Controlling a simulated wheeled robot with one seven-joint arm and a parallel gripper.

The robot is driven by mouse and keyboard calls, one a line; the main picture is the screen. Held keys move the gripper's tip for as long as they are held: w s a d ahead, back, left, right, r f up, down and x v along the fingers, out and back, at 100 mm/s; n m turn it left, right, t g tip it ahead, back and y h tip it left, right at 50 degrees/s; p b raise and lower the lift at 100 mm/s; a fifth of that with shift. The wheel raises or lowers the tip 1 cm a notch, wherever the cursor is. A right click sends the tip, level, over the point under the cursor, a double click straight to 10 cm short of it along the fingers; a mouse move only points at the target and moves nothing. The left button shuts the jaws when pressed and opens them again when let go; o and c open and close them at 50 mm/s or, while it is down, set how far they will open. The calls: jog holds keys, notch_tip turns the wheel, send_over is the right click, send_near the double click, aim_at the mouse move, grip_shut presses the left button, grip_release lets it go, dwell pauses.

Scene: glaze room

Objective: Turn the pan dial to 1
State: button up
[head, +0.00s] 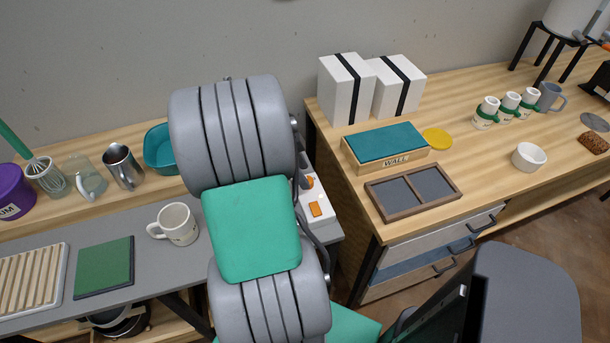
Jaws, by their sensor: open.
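A white device (322,222) stands at the right end of the grey bench, mostly hidden behind my grey and green arm. Its visible strip carries a small round orange part (309,182), partly covered by the arm, and an orange rectangular part (316,209) nearer to me. I cannot tell whether the round part is the pan dial, and no numbers or pointer can be read. My gripper does not show; the arm hides whatever lies behind it.
A white mug (176,224), a green board (104,267) and a slatted tray (30,280) are on the grey bench (150,275) to the left. On the right, the wooden table (470,120) holds white boxes (345,88), a teal-topped block (385,150) and a divided tray (412,190).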

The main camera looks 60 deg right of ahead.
jog(key=shift+x, duration=1.25)
grip_shut()
